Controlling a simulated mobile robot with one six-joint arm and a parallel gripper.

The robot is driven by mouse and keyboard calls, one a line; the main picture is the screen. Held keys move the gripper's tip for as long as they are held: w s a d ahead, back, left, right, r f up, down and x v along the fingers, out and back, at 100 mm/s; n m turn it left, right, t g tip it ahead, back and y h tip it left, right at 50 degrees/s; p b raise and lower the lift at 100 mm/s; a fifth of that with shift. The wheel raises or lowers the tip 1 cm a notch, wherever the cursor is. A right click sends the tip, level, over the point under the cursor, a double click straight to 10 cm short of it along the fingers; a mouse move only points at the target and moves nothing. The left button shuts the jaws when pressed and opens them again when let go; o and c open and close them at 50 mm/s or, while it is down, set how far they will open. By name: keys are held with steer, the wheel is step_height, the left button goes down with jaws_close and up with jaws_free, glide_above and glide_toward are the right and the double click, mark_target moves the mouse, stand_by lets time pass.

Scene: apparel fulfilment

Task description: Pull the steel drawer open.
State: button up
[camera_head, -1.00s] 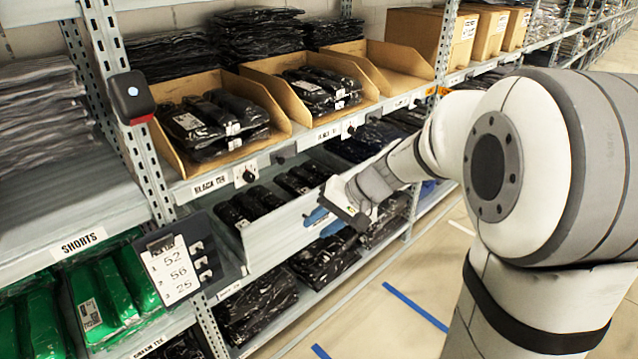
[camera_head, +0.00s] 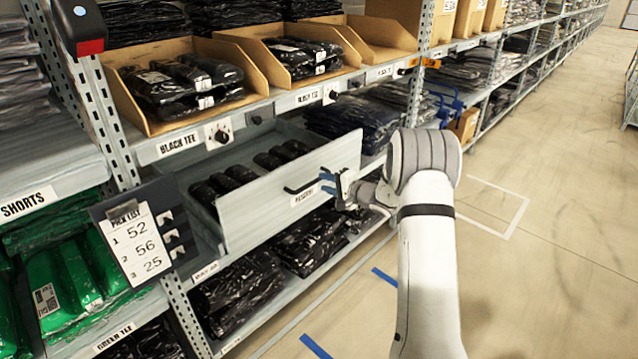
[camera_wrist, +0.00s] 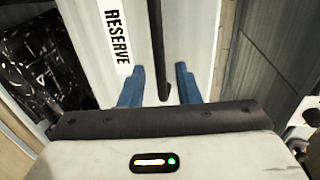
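The steel drawer (camera_head: 270,205) stands pulled out from the shelf, with dark rolled garments showing inside. Its front carries a black bar handle (camera_head: 300,188) and a RESERVE label, which also shows in the wrist view (camera_wrist: 118,38). My gripper (camera_head: 327,182) is in front of the drawer's right part, at the right end of the handle. In the wrist view, the blue fingers of my gripper (camera_wrist: 160,68) are apart, with the handle (camera_wrist: 156,45) running between them. A narrow gap shows beside the bar, and I see no clear contact.
Cardboard bins (camera_head: 180,95) of black tees sit on the shelf above the drawer. Black bagged garments (camera_head: 240,295) lie below. A pick list board (camera_head: 140,240) hangs at the left upright. The floor (camera_head: 540,270) to the right is open.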

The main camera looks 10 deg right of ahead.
mark_target(319, 180)
steer(key=shift+x, duration=2.4)
steer(key=shift+c, duration=0.2)
jaws_close()
